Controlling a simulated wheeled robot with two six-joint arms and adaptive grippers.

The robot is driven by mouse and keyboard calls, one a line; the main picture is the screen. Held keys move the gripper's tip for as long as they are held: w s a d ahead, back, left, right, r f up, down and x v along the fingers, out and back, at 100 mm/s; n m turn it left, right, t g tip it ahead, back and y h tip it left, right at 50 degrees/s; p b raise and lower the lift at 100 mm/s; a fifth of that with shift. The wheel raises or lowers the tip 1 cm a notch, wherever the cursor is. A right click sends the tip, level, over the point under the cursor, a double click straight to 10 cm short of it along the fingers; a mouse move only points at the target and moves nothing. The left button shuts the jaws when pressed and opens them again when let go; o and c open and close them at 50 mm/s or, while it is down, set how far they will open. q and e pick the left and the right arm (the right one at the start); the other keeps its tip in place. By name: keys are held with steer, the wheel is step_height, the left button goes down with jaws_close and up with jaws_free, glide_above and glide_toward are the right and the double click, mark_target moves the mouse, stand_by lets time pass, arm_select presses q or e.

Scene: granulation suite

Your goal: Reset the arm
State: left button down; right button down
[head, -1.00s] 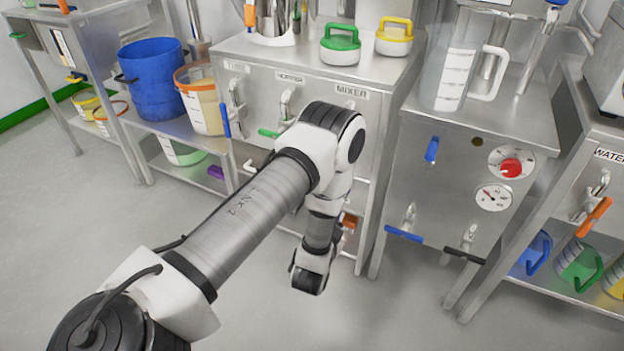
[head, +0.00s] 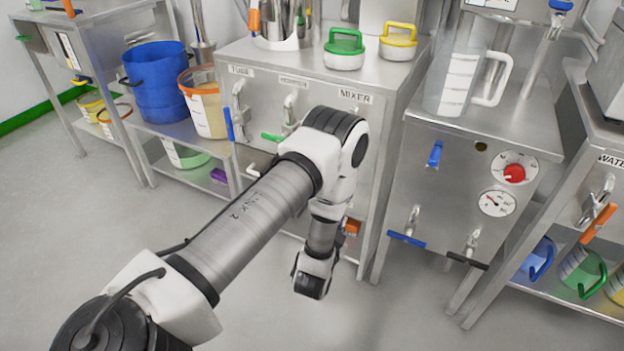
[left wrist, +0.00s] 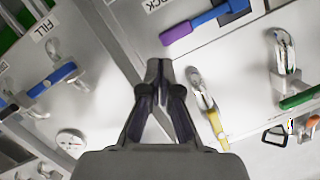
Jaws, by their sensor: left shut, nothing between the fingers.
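My left arm comes in from the lower left in the head view and bends down in front of the mixer cabinet. Its gripper fingers are hidden in the head view behind the wrist. In the left wrist view my left gripper (left wrist: 158,65) is shut and empty, its dark fingertips together. Behind the fingertips is a grey panel edge. A yellow-handled valve (left wrist: 213,115) is just right of the fingers, apart from them as far as I can tell. My right gripper is in neither view.
The mixer cabinet (head: 350,115) stands behind my arm. A clear jug (head: 455,85) stands on top. Blue bucket (head: 158,85) at left. The floor (head: 400,310) in front is clear.

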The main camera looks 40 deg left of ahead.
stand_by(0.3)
arm_select(q)
steer(key=s+d+f+n+g+h, duration=0.1)
steer(key=s+d+f+g+h, duration=0.15)
steer(key=s+g, duration=0.45)
steer(key=s+d+f+g+h, duration=0.15)
steer(key=s+d+f, duration=0.25)
steer(key=s, duration=0.8)
steer(key=s+d+f+n+g+h, duration=0.1)
steer(key=s+d+f+g+h, duration=0.25)
steer(key=s, duration=0.55)
step_height(320, 180, up, 30)
steer(key=s+g+y+p, duration=0.1)
steer(key=g+y+p, duration=0.1)
steer(key=p, duration=2.8)
steer(key=shift+s+f+n+g, duration=0.2)
steer(key=shift+s+n+g, duration=0.1)
steer(key=shift+s, duration=0.1)
